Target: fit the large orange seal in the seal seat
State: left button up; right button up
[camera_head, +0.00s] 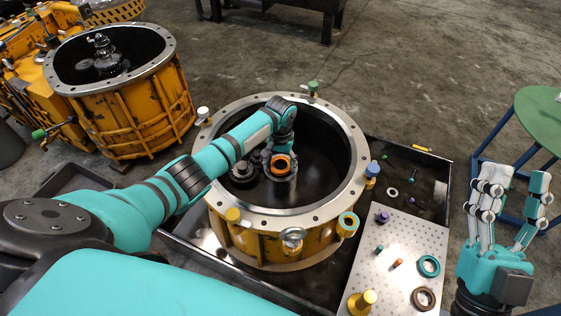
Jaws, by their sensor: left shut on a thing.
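My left arm reaches over the rim of the round yellow housing (356,150), and my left gripper (280,152) is down inside it, shut on the orange seal (271,167). The orange ring faces up at a round grey part (283,177) in the housing. I cannot tell whether the seal touches this part, or whether it is the seal seat, as the gripper and arm hide much of it. My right gripper (517,180) is open and empty at the far right, fingers up and apart.
A perforated plate (402,236) holds a teal ring (429,266), a brown ring (423,299) and a yellow knobbed part (362,303). A black tray (433,166) lies under the housing. A second yellow housing (130,100) stands upper left; a green-topped stool (540,120) is at right.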

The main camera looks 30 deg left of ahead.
pick_arm(q)
jog(key=shift+f, duration=0.15)
jog(key=o, duration=1.3)
jog(key=shift+c, duration=0.2)
notch_tip(320, 180, up, 12)
jog(key=shift+s+f, duration=0.1)
